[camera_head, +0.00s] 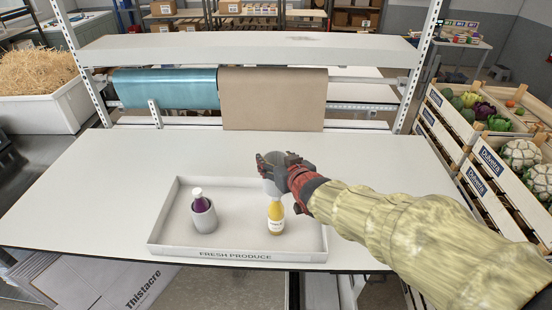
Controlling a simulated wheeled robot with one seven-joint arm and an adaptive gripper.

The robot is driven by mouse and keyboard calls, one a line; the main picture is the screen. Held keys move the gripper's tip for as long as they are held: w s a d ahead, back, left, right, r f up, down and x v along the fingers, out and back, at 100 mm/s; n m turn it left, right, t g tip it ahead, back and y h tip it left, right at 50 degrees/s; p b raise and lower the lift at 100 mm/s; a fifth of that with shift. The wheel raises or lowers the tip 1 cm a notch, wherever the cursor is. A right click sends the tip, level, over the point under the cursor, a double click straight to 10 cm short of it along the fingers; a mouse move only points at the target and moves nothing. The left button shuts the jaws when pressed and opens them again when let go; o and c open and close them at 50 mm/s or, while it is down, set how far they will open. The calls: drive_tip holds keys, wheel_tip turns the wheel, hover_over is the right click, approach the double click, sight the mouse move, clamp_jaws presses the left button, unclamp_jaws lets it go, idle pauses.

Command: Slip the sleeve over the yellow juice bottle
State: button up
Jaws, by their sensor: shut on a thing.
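The yellow juice bottle (276,219) stands upright in the right part of a shallow grey tray (240,247) marked "FRESH PRODUCE". My gripper (284,166) comes in from the right and is shut on a grey sleeve (270,187). The sleeve is held above the bottle, near its cap. The gripper covers part of the sleeve, and I cannot tell whether its lower edge touches the bottle or is lined up with it. A purple bottle (199,202) stands in the left part of the tray with a grey sleeve (205,219) around its lower part.
The tray lies on a white table (100,190) with free room to its left and behind. Blue and brown rolls (273,100) hang under a shelf (250,50) at the back. Vegetable crates (480,150) stand at the right.

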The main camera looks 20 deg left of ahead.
drive_tip(key=shift+f+b, duration=8.15)
drive_tip(key=shift+f, duration=1.75)
drive_tip(key=o, duration=0.8)
drive_tip(key=shift+c, duration=0.2)
approach(278, 207)
drive_tip(key=shift+s+f, duration=0.1)
drive_tip(key=shift+f, duration=0.05)
